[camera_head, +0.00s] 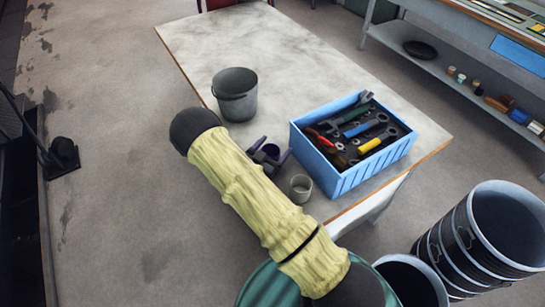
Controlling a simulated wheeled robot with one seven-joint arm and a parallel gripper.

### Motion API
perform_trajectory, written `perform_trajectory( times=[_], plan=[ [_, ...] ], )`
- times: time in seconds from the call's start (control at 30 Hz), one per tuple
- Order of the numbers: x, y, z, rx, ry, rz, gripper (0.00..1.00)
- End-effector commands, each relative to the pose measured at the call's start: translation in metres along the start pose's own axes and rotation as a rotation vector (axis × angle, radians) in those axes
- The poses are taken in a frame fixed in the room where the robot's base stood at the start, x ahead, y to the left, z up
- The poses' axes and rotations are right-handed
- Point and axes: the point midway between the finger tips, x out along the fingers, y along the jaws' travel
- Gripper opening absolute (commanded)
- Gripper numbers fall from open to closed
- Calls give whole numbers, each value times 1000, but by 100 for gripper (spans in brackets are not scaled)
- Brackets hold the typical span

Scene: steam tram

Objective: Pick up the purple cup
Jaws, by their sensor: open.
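My arm in a pale yellow sleeve crosses the middle of the view and hides part of the table. Past its upper right side shows a dark part with purplish edges, which looks like my gripper (268,154), open. The sleeve hides part of it. I cannot make out a purple cup clearly; the purple there may belong to the gripper or to a cup at it. A small greyish cup (300,190) stands upright on the table just right of the sleeve.
The pale worktable (290,55) bears a dark grey bucket (236,103) and a blue crate (352,180) of tools. Its far part is clear. Large metal drums (455,250) stand at the lower right. A shelved bench (450,70) stands at the upper right.

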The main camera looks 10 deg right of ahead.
Motion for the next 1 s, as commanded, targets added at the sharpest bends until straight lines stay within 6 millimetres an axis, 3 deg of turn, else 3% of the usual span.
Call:
perform_trajectory(
  times=[0.1,0.37,0.73,1.0],
  plan=[
    [0,0,0,0,0,0,79],
    [0,0,0,0,0,0,30],
    [0,-1,-5,2,1,0,30],
    [0,-1,-37,4,1,0,30]
  ],
)
